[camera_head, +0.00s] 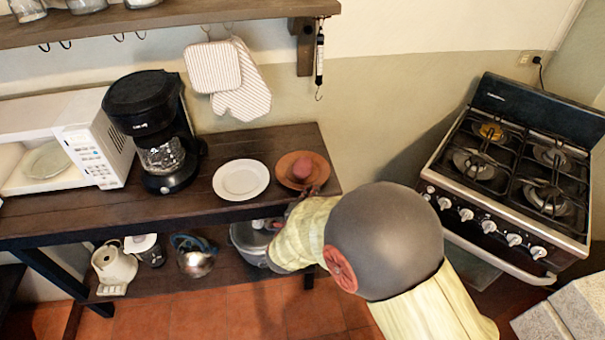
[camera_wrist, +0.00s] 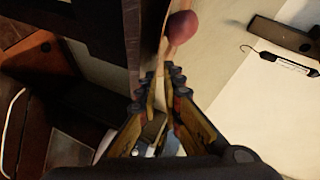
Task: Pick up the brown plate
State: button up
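The brown plate (camera_head: 287,173) lies at the right end of the dark wooden counter in the head view, with a reddish round item (camera_head: 301,168) on it. My gripper (camera_head: 305,192) is at the plate's near edge, partly hidden by my arm. In the wrist view the plate shows nearly edge-on as a thin brown strip (camera_wrist: 162,48), with the reddish item beside it. My gripper's fingertips (camera_wrist: 162,80) are close together on either side of its rim and look closed on it. The exact contact is hard to see.
A white plate (camera_head: 241,180) lies just left of the brown plate. A coffee maker (camera_head: 150,130) and an open microwave (camera_head: 88,145) stand further left. A pot (camera_head: 250,238) and kettles are on the lower shelf. A stove (camera_head: 515,165) stands to the right.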

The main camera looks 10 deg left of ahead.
jog(key=b+x, duration=0.1)
jog(key=x, duration=0.2)
jog(key=shift+w+d+f, duration=0.1)
jog(key=shift+w+f, duration=0.05)
jog(key=shift+w, duration=0.1)
grip_shut()
dwell(0.5)
